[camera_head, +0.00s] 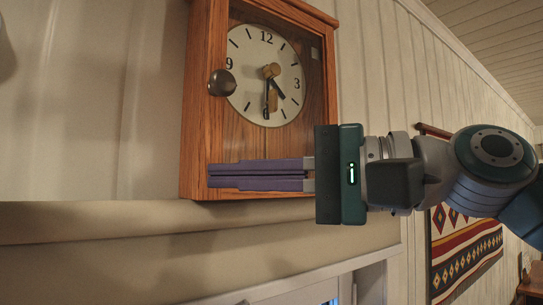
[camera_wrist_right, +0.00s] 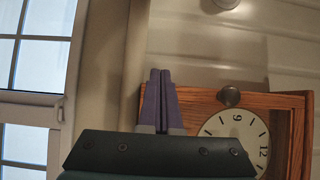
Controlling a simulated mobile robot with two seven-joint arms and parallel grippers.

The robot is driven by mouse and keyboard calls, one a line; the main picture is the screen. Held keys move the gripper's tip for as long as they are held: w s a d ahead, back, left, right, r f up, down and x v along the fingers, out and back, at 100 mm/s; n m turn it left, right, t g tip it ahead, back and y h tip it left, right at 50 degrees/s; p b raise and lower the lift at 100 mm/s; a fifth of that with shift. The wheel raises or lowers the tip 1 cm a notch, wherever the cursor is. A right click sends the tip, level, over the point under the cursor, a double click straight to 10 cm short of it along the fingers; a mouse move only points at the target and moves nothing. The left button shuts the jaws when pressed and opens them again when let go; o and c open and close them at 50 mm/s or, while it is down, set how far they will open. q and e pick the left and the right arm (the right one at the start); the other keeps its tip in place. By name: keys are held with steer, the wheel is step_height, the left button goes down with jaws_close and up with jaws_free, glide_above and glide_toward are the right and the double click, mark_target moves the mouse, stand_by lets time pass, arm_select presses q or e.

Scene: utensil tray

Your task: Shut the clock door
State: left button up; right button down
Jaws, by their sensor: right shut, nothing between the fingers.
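The wooden wall clock (camera_head: 192,130) hangs on the pale wall, with a white dial (camera_head: 245,60) behind its door. The dark round door knob (camera_head: 222,83) is on the door's left side. The door looks flush or nearly flush with the case; I cannot tell whether a small gap is left. My right gripper (camera_head: 210,177) is shut and empty, its purple fingers pointing left across the lower part of the clock. I cannot tell whether they touch it. In the right wrist view, the fingers (camera_wrist_right: 160,75) are beside the clock's wooden frame (camera_wrist_right: 270,100), and the knob (camera_wrist_right: 229,96) is right of them. My left gripper is not in view.
A ledge (camera_head: 100,222) runs along the wall below the clock. A patterned textile (camera_head: 465,245) hangs at the lower right. A window (camera_wrist_right: 35,50) is at the left in the right wrist view. The wall left of the clock is clear.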

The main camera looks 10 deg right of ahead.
steer(key=s+d+b, duration=0.4)
steer(key=s+b, duration=0.1)
steer(key=s, duration=0.3)
step_height(320, 180, down, 16)
steer(key=s+d+n+h+p, duration=0.1)
steer(key=n+h+p, duration=0.35)
steer(key=h, duration=0.25)
steer(key=s+d+f+n+g+h+p, duration=0.1)
steer(key=s+d+f+g+h+p, duration=0.1)
steer(key=s+d+f+h, duration=0.2)
steer(key=s+d+f+n+g+h+p, duration=0.2)
steer(key=s+d+f+g+h+p, duration=0.1)
steer(key=s+f, duration=0.5)
steer(key=s+d+h, duration=0.1)
steer(key=s+d, duration=0.1)
steer(key=s, duration=0.1)
steer(key=shift+s+f, duration=0.3)
steer(key=shift+d+n, duration=0.1)
steer(key=shift+n, duration=0.15)
